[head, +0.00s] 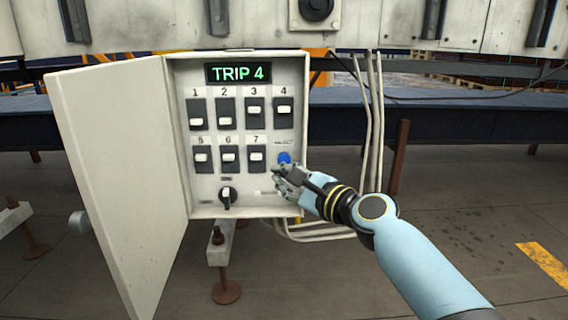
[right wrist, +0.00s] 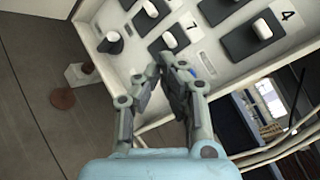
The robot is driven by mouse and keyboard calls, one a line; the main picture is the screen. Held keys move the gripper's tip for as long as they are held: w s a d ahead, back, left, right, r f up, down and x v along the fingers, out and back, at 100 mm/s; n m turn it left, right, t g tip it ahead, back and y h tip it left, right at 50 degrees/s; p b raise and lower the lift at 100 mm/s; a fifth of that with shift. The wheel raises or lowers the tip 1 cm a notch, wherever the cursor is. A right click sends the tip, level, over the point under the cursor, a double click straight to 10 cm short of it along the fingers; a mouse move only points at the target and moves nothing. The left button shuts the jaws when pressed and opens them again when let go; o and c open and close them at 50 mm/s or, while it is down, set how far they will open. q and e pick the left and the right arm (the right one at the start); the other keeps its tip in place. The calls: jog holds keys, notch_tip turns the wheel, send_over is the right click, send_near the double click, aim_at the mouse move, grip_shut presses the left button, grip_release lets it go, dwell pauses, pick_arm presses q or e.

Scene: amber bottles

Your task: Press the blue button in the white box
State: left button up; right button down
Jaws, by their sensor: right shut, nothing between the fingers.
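The white box (head: 178,140) stands open, its door swung out to the left. The blue button (head: 284,157) is at the lower right of its panel, right of switch 7. My right gripper (head: 277,174) is shut and empty, with its fingertips just below the button in the head view. I cannot tell whether they touch the panel. In the right wrist view the shut fingertips (right wrist: 167,66) point at the panel, and a bit of the blue button (right wrist: 192,72) shows beside them, mostly hidden by a finger. My left gripper is not in view.
The panel has several numbered rocker switches (head: 228,112), a black rotary knob (head: 228,196) at the bottom, and a display (head: 238,72) reading "TRIP 4". White cables (head: 378,120) run down right of the box. The box's open door (head: 120,180) blocks the left side.

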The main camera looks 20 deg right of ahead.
aim_at(284, 159)
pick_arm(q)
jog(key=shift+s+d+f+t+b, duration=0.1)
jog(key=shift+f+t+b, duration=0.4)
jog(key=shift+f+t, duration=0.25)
pick_arm(e)
jog(key=shift+w+d, duration=0.25)
jog(key=shift+w, duration=0.65)
jog(key=shift+w+d, duration=0.25)
jog(key=shift+w, duration=0.6)
jog(key=shift+w+d, duration=0.25)
jog(key=shift+w, duration=0.65)
jog(key=shift+w+d, duration=0.15)
jog(key=shift+w, duration=0.2)
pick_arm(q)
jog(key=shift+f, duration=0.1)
pick_arm(e)
jog(key=shift+w+d, duration=0.1)
jog(key=shift+w, duration=0.35)
jog(key=shift+s, duration=0.15)
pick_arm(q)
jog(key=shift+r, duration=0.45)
pick_arm(e)
jog(key=shift+s+a, duration=0.25)
jog(key=shift+s, duration=0.45)
